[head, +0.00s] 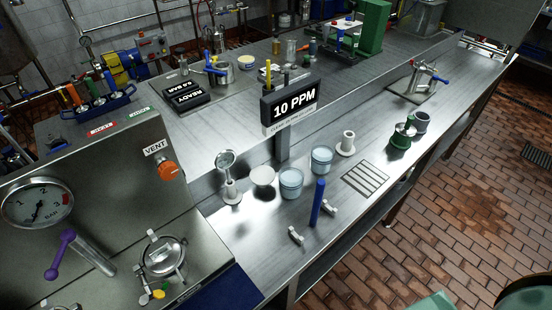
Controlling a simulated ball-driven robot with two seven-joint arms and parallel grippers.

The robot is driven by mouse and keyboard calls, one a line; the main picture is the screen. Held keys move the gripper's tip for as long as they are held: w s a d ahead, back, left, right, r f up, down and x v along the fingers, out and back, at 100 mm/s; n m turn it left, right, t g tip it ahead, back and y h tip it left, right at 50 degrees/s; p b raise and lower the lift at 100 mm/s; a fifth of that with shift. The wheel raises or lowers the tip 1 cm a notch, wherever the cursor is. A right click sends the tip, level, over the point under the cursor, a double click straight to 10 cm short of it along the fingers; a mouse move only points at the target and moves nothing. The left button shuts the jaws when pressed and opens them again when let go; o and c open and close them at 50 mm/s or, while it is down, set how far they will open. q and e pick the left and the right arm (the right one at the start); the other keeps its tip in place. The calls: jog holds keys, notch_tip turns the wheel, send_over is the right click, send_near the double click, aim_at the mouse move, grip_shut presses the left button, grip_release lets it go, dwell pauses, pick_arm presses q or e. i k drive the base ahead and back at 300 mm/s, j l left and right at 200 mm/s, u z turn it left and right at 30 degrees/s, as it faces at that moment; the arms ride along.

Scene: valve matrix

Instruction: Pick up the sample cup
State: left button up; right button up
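Two clear cups with pale blue contents stand upright on the lower steel bench, the nearer cup (291,183) and the farther cup (321,160). Either could be the sample cup; I cannot tell which. Both stand below the black "10 PPM" display (293,104), a little apart from each other. Neither of my grippers shows in the head view, and nothing is holding the cups.
A blue upright rod (317,202) stands close in front of the cups. A white disc (262,176) and round-headed stand (228,178) are to the left. A slotted grate (366,178) and white spool-shaped piece (346,143) are to the right.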

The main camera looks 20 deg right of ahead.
aim_at(322, 154)
jog(key=k+l+u, duration=0.1)
jog(key=l+u, duration=0.3)
jog(key=k+l+u, duration=0.1)
jog(key=l+u, duration=0.25)
jog(key=l, duration=0.15)
jog(key=k+l+u, duration=0.2)
jog(key=l+u, duration=0.2)
jog(key=k+l, duration=0.25)
jog(key=l, duration=0.2)
